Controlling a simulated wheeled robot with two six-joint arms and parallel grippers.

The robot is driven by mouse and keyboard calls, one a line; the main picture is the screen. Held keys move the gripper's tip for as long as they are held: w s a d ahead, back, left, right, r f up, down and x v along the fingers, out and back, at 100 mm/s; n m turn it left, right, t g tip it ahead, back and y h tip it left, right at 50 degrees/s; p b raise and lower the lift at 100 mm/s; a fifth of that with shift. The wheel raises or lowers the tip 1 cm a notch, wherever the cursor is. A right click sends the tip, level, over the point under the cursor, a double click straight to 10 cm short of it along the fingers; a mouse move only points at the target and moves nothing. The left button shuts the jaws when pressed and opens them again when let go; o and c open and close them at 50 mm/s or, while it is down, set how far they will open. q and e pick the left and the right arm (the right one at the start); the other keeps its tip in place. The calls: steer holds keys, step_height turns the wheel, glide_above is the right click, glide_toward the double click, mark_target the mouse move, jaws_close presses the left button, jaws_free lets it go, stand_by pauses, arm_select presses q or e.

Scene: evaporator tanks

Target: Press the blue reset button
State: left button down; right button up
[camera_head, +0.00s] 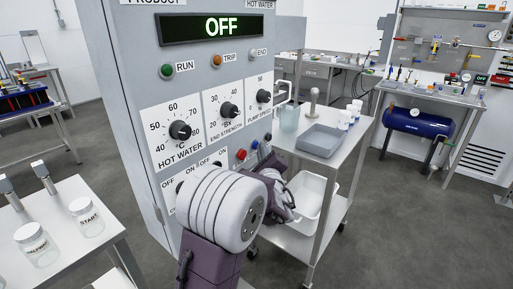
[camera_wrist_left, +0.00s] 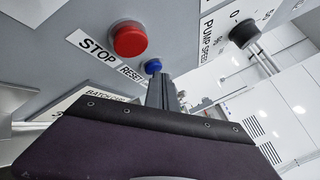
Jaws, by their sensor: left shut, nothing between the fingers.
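The blue reset button (camera_wrist_left: 153,65) sits on the grey panel beside the RESET label in the left wrist view. It also shows small in the head view (camera_head: 255,144). The larger red stop button (camera_wrist_left: 129,38) is close by it and shows in the head view too (camera_head: 241,155). My left gripper (camera_wrist_left: 160,82) is shut and empty, its fingertips close to the blue button. Whether they touch it I cannot tell. In the head view my left gripper (camera_head: 264,150) is at the panel's right edge, partly hidden by my wrist. My right gripper is not in view.
The control panel has an OFF display (camera_head: 213,29), several lamps and dials such as the hot water knob (camera_head: 180,130). A steel cart (camera_head: 335,154) with a grey tray (camera_head: 320,140) stands right of it. A table with jars (camera_head: 88,218) is at the lower left.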

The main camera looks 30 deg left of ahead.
arm_select(q)
steer(key=shift+a+r, duration=0.1)
steer(key=shift+a, duration=0.1)
steer(key=shift+s+d+b, duration=0.1)
steer(key=shift+d+b, duration=0.15)
steer(key=shift+b, duration=0.15)
steer(key=shift+d, duration=0.1)
steer(key=d, duration=0.3)
steer(key=d+b, duration=0.1)
steer(key=d, duration=0.2)
steer(key=shift+s, duration=0.2)
steer(key=shift+f, duration=0.2)
stand_by(0.6)
